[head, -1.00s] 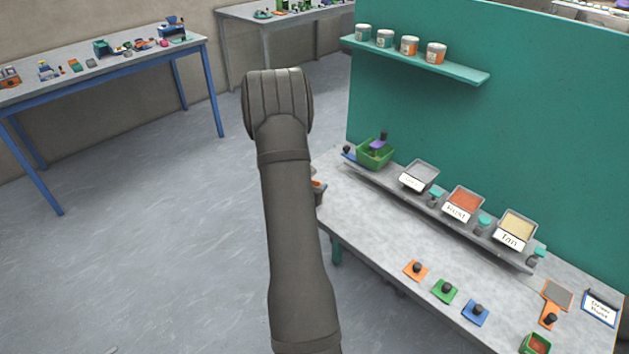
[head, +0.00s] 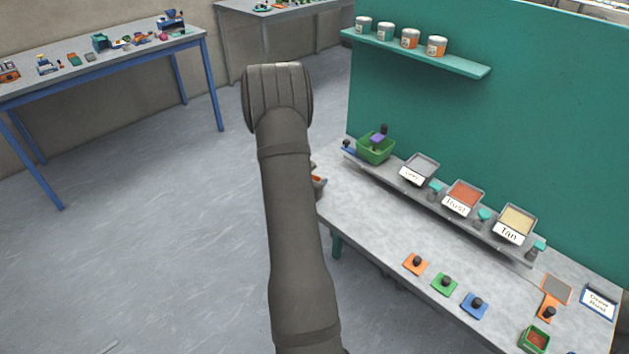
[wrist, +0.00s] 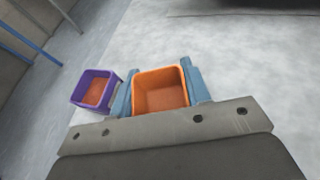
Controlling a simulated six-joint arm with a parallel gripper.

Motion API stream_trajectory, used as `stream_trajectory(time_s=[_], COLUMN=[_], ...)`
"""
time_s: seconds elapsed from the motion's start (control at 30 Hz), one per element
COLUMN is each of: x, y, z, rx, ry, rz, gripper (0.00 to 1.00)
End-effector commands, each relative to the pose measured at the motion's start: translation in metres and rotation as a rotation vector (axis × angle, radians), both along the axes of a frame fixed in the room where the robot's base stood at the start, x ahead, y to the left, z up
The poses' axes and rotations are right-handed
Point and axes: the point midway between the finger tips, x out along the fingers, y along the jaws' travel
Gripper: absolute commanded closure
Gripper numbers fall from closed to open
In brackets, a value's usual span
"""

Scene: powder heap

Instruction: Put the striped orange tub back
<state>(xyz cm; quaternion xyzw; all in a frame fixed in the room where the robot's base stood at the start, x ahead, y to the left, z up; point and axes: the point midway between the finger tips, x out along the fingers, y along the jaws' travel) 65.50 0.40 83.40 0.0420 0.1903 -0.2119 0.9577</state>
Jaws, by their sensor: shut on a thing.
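In the wrist view my gripper (wrist: 158,86) has its two blue fingers on opposite sides of an orange tub (wrist: 161,72) and is shut on it. The tub's open top faces the camera, and its inside looks orange-brown. No stripes can be made out on it. A purple tub (wrist: 92,75) with rust-coloured contents stands just to the left, near the table edge. In the head view my arm hides the gripper. Only a small orange and dark piece (head: 319,183) shows beside the arm at the table's left end, and I cannot tell what it is.
A raised ledge bears a green tub (head: 375,150) and grey, rust and tan trays (head: 465,194). Orange, green and blue handled plates (head: 445,284) lie in front. A small green box (head: 535,339) is at front right. Jars stand on the wall shelf (head: 420,57). Table between is clear.

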Motion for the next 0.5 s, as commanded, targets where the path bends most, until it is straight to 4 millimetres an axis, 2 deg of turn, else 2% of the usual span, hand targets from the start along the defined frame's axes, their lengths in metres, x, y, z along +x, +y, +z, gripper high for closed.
stream_trajectory(time_s=[0.5], x=[0.0001], y=[0.0001], z=[-0.0082], rx=[-0.001], ry=[0.000], rz=[0.000], gripper=[0.80])
